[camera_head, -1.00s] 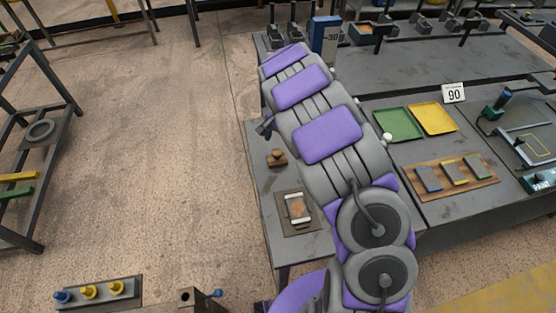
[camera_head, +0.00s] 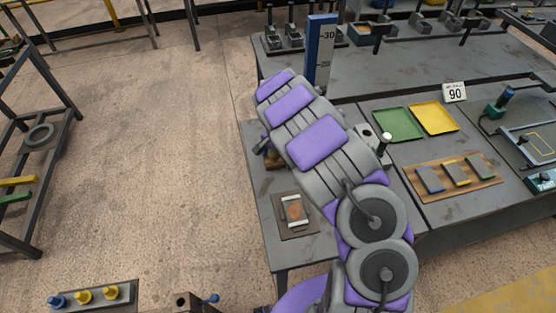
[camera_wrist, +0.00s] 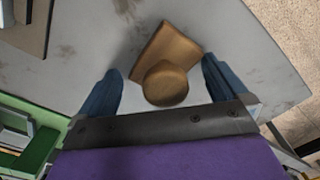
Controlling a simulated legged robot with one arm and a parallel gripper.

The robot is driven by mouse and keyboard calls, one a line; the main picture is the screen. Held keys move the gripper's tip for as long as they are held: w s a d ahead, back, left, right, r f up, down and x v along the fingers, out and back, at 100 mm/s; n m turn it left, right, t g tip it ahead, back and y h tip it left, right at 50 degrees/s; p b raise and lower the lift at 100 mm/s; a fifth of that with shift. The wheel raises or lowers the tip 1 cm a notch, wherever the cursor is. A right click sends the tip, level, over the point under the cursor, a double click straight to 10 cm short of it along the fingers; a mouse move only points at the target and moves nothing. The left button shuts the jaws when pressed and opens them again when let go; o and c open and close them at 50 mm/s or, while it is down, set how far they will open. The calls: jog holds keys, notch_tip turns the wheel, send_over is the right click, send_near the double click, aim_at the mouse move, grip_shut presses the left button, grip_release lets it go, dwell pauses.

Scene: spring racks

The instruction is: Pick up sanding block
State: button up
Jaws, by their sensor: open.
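The sanding block (camera_wrist: 170,58) is a brown wooden block with a round knob on top. In the wrist view it lies on the grey bench top between and just ahead of my two blue fingers. In the head view the block (camera_head: 272,158) is mostly hidden behind the end of my arm. My gripper (camera_wrist: 162,90) is open, with one finger on each side of the knob and a gap visible on both sides. The fingers are hidden in the head view.
A board with a clamped sheet (camera_head: 294,214) lies on the bench nearby. A green tray (camera_head: 399,125), a yellow tray (camera_head: 434,118) and a wooden board with coloured blocks (camera_head: 424,195) lie to the right. A blue gauge post (camera_head: 320,50) stands behind my arm.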

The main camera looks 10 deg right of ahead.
aim_at(272, 153)
jog(key=shift+a, duration=1)
jog(key=shift+c, duration=1.1)
jog(key=shift+a, duration=0.25)
jog(key=c, duration=0.3)
jog(key=shift+d, duration=0.65)
jog(key=shift+c, duration=1.4)
jog(key=shift+d, duration=0.5)
jog(key=shift+a+r, duration=0.2)
jog(key=shift+a, duration=0.05)
jog(key=r, duration=0.2)
jog(key=a+r+p, duration=0.1)
jog(key=shift+a+r, duration=0.15)
jog(key=shift+r, duration=0.25)
jog(key=s+d+p, duration=0.1)
jog(key=s+d, duration=0.1)
jog(key=d, duration=0.2)
jog(key=s+d, duration=0.3)
jog(key=d, duration=0.1)
jog(key=s+d+r+p, duration=0.1)
jog(key=s+d, duration=0.2)
jog(key=d, duration=0.2)
jog(key=shift+d+p, duration=0.1)
jog(key=shift+p, duration=0.25)
jog(key=shift+s+d, duration=0.25)
jog(key=shift+d, duration=0.5)
